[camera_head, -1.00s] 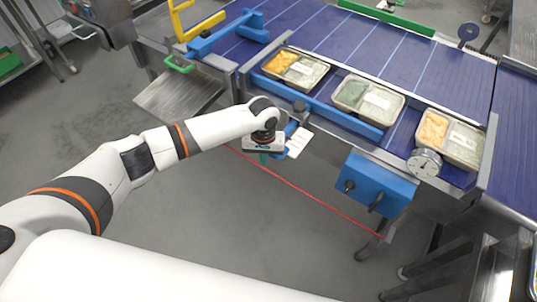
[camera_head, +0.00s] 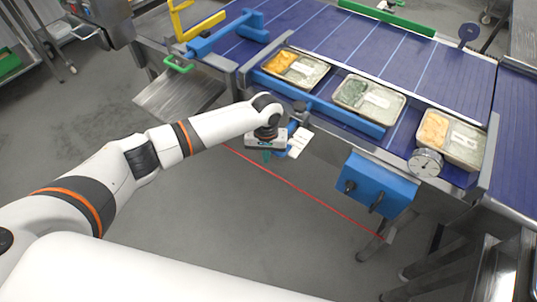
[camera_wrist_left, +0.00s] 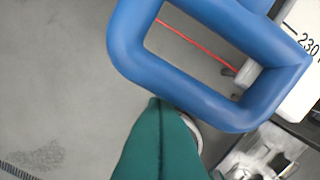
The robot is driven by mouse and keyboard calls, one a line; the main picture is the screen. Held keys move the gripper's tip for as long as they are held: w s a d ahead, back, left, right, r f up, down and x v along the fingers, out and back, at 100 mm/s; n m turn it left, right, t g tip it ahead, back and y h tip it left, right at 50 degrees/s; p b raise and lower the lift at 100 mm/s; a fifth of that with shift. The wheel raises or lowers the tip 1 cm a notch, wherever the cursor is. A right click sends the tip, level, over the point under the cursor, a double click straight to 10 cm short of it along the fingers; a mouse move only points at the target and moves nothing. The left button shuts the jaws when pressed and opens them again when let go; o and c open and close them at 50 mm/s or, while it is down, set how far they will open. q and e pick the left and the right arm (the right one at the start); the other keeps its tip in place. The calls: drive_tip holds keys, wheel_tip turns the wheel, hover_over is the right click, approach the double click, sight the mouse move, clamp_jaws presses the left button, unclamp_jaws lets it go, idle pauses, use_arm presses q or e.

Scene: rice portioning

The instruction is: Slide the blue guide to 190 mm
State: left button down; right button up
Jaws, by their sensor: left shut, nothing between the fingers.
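The blue guide (camera_head: 335,118) is a long bar along the near side of the conveyor, beside the food trays. Its blue loop handle (camera_wrist_left: 195,100) fills the upper middle of the left wrist view. A white scale plate (camera_head: 299,142) stands beside the handle; in the left wrist view it shows "230" (camera_wrist_left: 308,42), and the rest of the scale is cut off. My left gripper (camera_head: 267,157) is in front of the conveyor's near edge. Its green fingers (camera_wrist_left: 163,140) are shut with nothing between them, just below the loop's near bar. I cannot tell whether they touch it. My right gripper is not in view.
Several food trays stand on the blue conveyor (camera_head: 390,50), among them one by the round dial gauge (camera_head: 426,163). A blue control box (camera_head: 374,185) with knobs hangs from the near edge. A red line (camera_head: 300,188) runs across the open grey floor.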

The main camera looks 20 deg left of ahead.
use_arm(q)
drive_tip(key=shift+w+d+b, duration=0.25)
drive_tip(key=shift+w+b, duration=0.2)
drive_tip(key=shift+w, duration=0.3)
idle(0.4)
drive_tip(key=s+p, duration=0.1)
drive_tip(key=p, duration=0.1)
drive_tip(key=s+a+p, duration=0.1)
drive_tip(key=s+p, duration=0.1)
drive_tip(key=p, duration=0.1)
drive_tip(key=shift+s+a, duration=0.1)
drive_tip(key=shift+s, duration=0.1)
idle(0.5)
idle(0.3)
